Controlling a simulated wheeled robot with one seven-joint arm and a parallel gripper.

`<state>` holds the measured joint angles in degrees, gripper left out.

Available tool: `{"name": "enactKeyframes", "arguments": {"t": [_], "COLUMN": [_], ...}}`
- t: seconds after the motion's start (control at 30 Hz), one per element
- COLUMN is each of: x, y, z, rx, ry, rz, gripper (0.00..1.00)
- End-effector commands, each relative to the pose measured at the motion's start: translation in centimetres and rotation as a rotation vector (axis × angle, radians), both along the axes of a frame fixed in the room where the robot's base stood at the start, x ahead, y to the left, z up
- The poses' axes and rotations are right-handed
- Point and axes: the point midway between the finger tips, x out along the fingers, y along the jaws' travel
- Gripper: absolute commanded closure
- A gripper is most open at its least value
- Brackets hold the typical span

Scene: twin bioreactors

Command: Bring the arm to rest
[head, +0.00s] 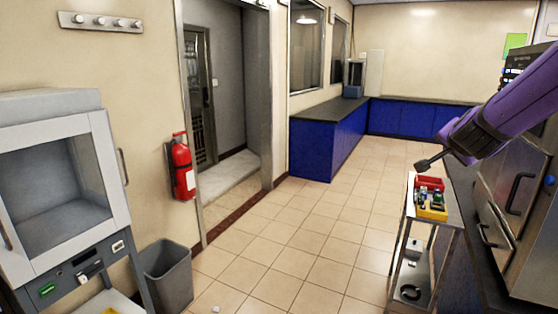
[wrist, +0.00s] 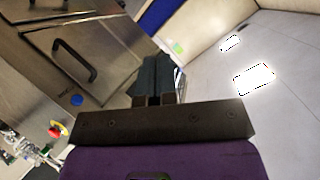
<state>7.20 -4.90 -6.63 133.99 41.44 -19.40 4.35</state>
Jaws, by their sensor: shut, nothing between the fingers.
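My purple arm reaches in from the right of the head view. My gripper (head: 424,164) is at its end, dark and shut, with nothing visible in it. It is in the air, above and close to the small metal cart in the picture. In the wrist view, my gripper (wrist: 154,75) shows as dark fingers closed together, pointing away from the purple wrist. The wrist view is tilted and takes in ceiling lights and a steel cabinet.
A metal cart (head: 452,225) holds a red bin (head: 430,182) and a yellow bin (head: 432,214) with small items. A steel cabinet with handles (head: 520,193) stands at right. Blue counters (head: 325,145) line the back. A grey waste bin (head: 168,278) stands left. The middle floor is clear.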

Motion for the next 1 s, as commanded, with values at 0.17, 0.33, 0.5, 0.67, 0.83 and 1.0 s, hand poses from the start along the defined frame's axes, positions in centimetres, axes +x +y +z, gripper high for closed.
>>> {"name": "enactKeyframes", "arguments": {"t": [0.17, 0.33, 0.5, 0.67, 0.83, 1.0], "x": [-4.0, -9.6, -16.5, -22.7, -26.9, -28.3], "y": [7.0, 12.2, 15.4, 16.5, 16.3, 16.2], "z": [2.0, 2.5, 1.9, 0.9, 0.1, -0.2], "rx": [-0.011, -0.068, -0.159, -0.253, -0.318, -0.339], "ry": [0.113, 0.260, 0.440, 0.613, 0.743, 0.789], "rz": [0.299, 0.547, 0.747, 0.866, 0.919, 0.930], "gripper": [1.00, 1.00, 1.00, 1.00, 1.00, 1.00]}}
